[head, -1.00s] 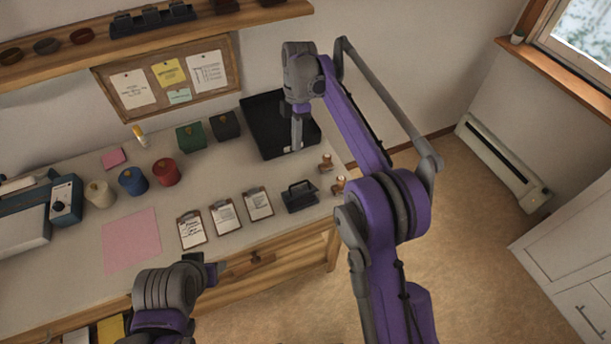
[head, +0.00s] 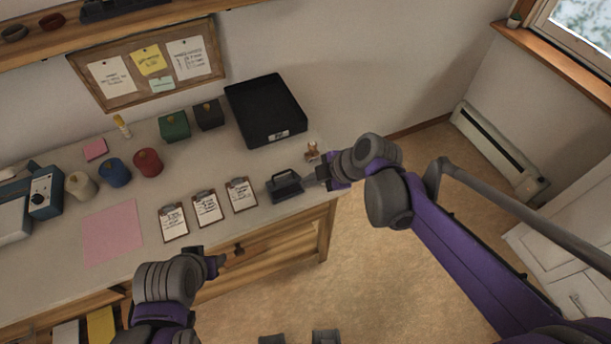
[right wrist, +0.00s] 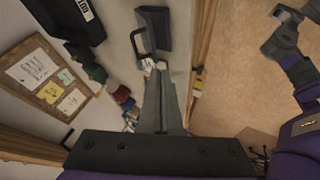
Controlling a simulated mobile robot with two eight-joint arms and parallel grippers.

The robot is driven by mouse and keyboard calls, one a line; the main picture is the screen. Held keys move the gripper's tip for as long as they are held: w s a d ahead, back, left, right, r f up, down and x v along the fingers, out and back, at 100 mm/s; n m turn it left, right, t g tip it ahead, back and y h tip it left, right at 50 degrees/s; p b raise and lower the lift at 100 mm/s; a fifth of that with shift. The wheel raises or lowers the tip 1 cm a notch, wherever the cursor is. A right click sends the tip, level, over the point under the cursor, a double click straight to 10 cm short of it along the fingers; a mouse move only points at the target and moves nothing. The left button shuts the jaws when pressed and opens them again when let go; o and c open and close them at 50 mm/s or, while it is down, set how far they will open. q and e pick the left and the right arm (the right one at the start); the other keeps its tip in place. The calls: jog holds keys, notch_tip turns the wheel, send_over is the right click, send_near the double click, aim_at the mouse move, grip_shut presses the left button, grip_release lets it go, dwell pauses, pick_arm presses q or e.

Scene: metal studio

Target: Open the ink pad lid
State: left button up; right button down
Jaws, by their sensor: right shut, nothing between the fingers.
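A dark block with a looped handle (head: 285,186) sits near the front edge. My right gripper (head: 312,182) is shut and empty, just right of this block; in the right wrist view its fingers (right wrist: 157,75) point at the block (right wrist: 154,28). My left gripper (head: 208,260) is low before the worktop; its jaws are unclear.
A small wooden stamp (head: 312,151) stands close behind my right gripper. Clipboards (head: 207,207) lie left of the handled block. Green (head: 174,125) and dark (head: 208,114) small boxes stand left of the black box. A pink sheet (head: 112,232) lies farther left.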

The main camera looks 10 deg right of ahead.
send_near(288, 183)
jog(key=a+f, duration=0.3)
jog(key=f, duration=0.1)
jog(key=shift+w+a, duration=0.4)
jog(key=shift+w, duration=0.2)
jog(key=shift+w+a, duration=0.35)
jog(key=shift+w, duration=0.25)
jog(key=shift+w+a+f, duration=0.1)
jog(key=shift+w+a, duration=0.05)
jog(key=shift+w, duration=0.4)
